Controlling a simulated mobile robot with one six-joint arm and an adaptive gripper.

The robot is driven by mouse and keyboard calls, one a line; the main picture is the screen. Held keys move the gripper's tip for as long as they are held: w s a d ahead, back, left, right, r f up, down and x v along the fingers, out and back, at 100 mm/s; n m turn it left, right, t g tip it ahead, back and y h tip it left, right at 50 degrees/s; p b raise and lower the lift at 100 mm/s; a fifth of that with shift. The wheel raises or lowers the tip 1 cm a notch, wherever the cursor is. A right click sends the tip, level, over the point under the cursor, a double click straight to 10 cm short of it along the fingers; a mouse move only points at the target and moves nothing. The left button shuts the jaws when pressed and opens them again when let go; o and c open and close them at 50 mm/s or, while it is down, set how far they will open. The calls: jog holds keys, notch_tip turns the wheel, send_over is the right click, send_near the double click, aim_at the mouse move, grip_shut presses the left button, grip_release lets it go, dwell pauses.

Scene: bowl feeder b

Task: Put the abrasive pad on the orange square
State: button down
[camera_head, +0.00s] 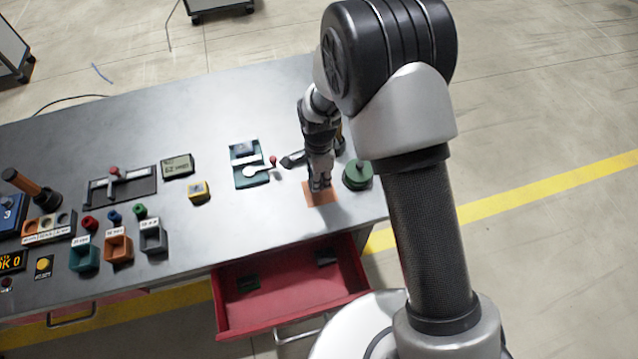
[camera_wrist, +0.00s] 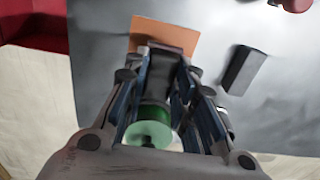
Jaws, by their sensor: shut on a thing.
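The orange square (camera_head: 318,194) lies flat near the front right of the table; it also shows in the wrist view (camera_wrist: 185,37). My gripper (camera_head: 320,186) points down over the square. In the wrist view my gripper (camera_wrist: 170,62) is shut on a dark, flat-ended piece, which I take to be the abrasive pad (camera_wrist: 172,52). The fingers hide most of the pad, and it overlaps part of the square. I cannot tell whether the pad touches the square.
A round green piece with a knob (camera_head: 357,176) stands just right of my gripper. A dark block (camera_head: 293,160) lies behind-left. The red drawer (camera_head: 290,296) is open below the front edge, with small dark items inside. A teal fixture (camera_head: 249,165) stands farther left.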

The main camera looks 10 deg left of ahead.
jog(key=shift+f+b, duration=0.3)
jog(key=shift+f, duration=1.4)
jog(key=shift+f, duration=0.2)
jog(key=c, duration=1.3)
grip_release()
jog(key=shift+r, duration=0.15)
notch_tip(320, 180, up, 12)
jog(key=p, duration=0.3)
jog(key=shift+r, duration=0.1)
